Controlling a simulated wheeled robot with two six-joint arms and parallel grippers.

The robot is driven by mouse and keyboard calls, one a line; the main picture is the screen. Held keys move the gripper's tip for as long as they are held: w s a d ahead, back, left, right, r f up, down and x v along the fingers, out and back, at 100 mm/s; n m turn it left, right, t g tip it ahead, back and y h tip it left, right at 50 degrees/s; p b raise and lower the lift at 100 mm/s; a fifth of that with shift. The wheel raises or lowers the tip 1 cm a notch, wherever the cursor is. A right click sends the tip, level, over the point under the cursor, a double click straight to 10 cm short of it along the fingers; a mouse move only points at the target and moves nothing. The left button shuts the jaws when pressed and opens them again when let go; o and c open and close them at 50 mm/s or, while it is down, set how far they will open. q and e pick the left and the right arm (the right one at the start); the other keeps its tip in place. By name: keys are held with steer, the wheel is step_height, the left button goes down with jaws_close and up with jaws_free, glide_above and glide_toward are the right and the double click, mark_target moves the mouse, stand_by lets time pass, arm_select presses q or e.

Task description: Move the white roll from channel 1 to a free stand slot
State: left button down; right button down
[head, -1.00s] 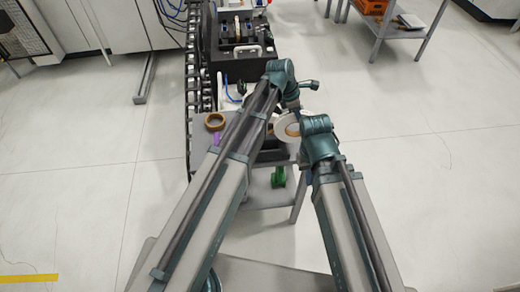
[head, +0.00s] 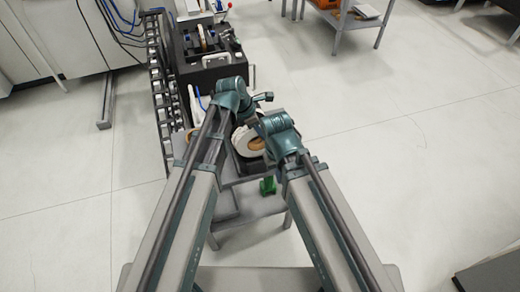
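A white roll (head: 246,142) with a brown core shows in the head view, left of my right wrist and partly hidden by it. My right gripper (head: 256,128) is close to this roll; its fingers are too small and covered to tell whether they hold it. My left wrist is above and left of the roll. A small dark part sticks out to its right, and the fingers of my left gripper do not show clearly. I cannot make out channel 1 or a free stand slot.
A black machine (head: 203,66) stands beyond my arms, with a chain-like track on its left. A brown roll (head: 188,134) is half hidden by my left arm. A green object (head: 268,186) is below the white roll. Open floor (head: 400,150) lies to the right.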

mark_target(262, 146)
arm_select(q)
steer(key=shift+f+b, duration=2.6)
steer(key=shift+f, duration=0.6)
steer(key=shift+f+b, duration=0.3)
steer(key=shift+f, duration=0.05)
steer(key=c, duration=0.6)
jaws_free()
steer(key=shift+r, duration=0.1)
